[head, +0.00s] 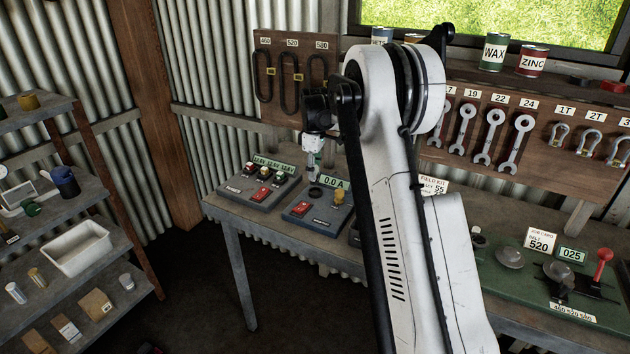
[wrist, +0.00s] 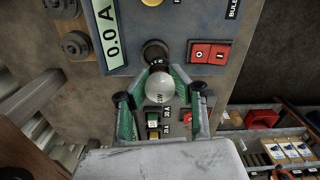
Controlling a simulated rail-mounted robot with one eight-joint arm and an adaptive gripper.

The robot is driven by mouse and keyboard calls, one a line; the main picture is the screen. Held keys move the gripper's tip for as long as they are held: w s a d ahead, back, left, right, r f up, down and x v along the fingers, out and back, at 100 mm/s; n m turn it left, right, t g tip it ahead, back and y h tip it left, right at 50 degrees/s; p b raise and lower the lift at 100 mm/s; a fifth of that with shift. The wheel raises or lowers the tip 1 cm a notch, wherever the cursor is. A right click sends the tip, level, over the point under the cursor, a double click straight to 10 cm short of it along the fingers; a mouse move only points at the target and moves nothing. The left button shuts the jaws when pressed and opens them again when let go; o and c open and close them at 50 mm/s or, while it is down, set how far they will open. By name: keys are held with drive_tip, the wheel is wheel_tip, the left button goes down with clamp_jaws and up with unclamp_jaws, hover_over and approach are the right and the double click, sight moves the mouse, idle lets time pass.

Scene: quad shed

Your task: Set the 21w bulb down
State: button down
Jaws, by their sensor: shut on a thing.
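The 21w bulb (wrist: 160,88) is a clear round glass globe with dark lettering, seen in the wrist view between the green pads of my gripper (wrist: 159,80). My gripper is shut on it. Just beyond the bulb is a dark round socket (wrist: 154,51) on the grey tester box; the bulb's base is hidden, so I cannot tell whether it touches the socket. In the head view my gripper (head: 313,160) hangs over the tester box (head: 322,213), just above its socket (head: 315,191). The bulb is too small to make out there.
The tester has a 0.0 A display (head: 334,183), a red rocker switch (head: 302,208) and a yellowish lamp (head: 338,196). A second box (head: 240,192) with small displays stands to its left on the bench. A shelf rack (head: 75,250) is at the far left. Wrenches (head: 490,137) hang at right.

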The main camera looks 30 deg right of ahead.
sight(315, 182)
drive_tip(key=shift+w+d+f, duration=0.25)
drive_tip(key=shift+d+f, duration=0.05)
drive_tip(key=shift+d, duration=0.05)
drive_tip(key=shift+f+p, duration=0.35)
drive_tip(key=shift+f, duration=1.6)
drive_tip(key=shift+f, duration=0.1)
drive_tip(key=shift+f, duration=0.15)
drive_tip(key=c, duration=1.5)
unclamp_jaws()
drive_tip(key=shift+c, duration=0.2)
drive_tip(key=shift+r, duration=0.2)
